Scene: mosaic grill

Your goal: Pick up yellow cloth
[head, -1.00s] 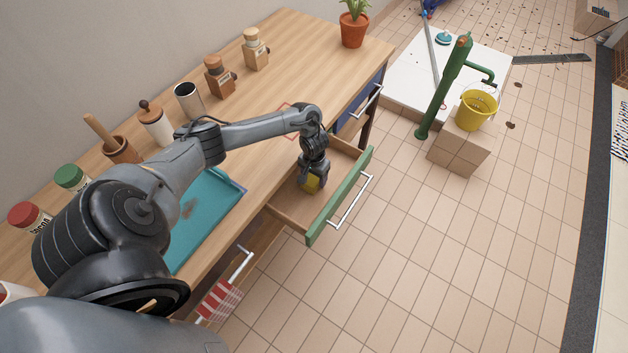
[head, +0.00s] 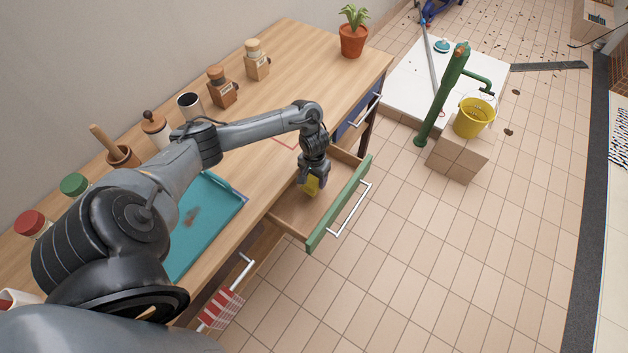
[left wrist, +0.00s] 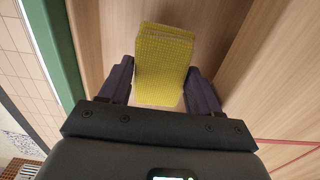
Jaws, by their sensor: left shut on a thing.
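The yellow cloth (left wrist: 163,65) is a folded, textured block in the left wrist view, between the two dark fingers of my left gripper (left wrist: 163,85). In the head view the cloth (head: 312,186) shows just below my left gripper (head: 311,178), partly hidden by it. The gripper is shut on the cloth, over the open green-fronted drawer (head: 340,205). I cannot tell exactly how far the cloth is above the drawer floor. My right gripper is not in view.
The wooden counter (head: 290,60) holds a teal tray (head: 228,216), jars, grinders and a potted plant (head: 353,35). A lower drawer with a red-striped cloth (head: 220,306) is also open.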

